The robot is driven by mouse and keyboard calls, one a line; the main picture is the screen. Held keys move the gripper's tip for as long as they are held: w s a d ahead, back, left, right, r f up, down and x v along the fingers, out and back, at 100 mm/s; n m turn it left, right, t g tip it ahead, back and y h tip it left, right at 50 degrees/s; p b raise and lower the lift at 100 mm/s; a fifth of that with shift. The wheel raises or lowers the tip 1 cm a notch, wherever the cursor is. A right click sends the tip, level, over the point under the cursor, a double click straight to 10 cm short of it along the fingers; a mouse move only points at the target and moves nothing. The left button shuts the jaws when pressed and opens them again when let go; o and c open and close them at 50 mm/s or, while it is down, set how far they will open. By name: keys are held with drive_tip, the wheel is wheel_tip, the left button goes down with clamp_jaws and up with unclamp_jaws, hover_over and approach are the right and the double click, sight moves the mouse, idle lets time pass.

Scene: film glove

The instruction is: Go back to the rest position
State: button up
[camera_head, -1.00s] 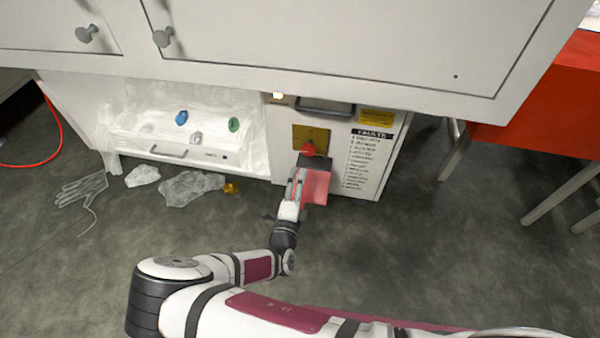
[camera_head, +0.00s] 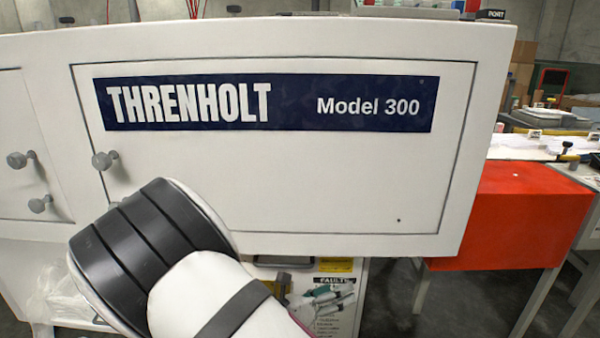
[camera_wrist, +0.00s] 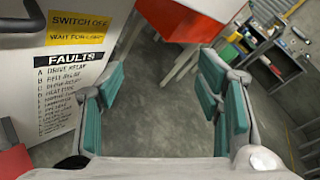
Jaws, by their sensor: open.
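In the head view my gripper (camera_head: 328,298) is small and low, in front of the cabinet's lower front near the FAULTS label (camera_head: 333,281). My folded arm fills the lower left of the head view and hides part of the cabinet front. The FAULTS label also shows at the left of the wrist view (camera_wrist: 72,64).
The white THRENHOLT cabinet (camera_head: 300,190) overhangs the lower front. Grey floor (camera_wrist: 155,120) is clear beneath my gripper. Shelving with bins (camera_wrist: 270,70) shows at the right of the wrist view.

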drive_tip(key=s+d+r+m+g+y, duration=0.5)
drive_tip(key=s+d+r+m+g, duration=0.6)
drive_tip(key=s+d+r+m, duration=0.65)
drive_tip(key=s+a+r+m+t+y, duration=0.1)
drive_tip(key=s+a+r+m+y, duration=0.2)
drive_tip(key=s+m, duration=0.55)
drive_tip(key=s+a+r+m+t+y, duration=0.1)
drive_tip(key=s+a+m+y, duration=0.35)
drive_tip(key=s, duration=0.65)
wheel_tip(320, 180, up, 33)
drive_tip(key=d+m+t+p, duration=0.1)
drive_tip(key=d+t+p, duration=0.1)
drive_tip(key=p, duration=2.9)
drive_tip(key=shift+w+t+y+p, duration=0.25)
drive_tip(key=shift+t+y+p, duration=0.1)
drive_tip(key=shift+t, duration=0.45)
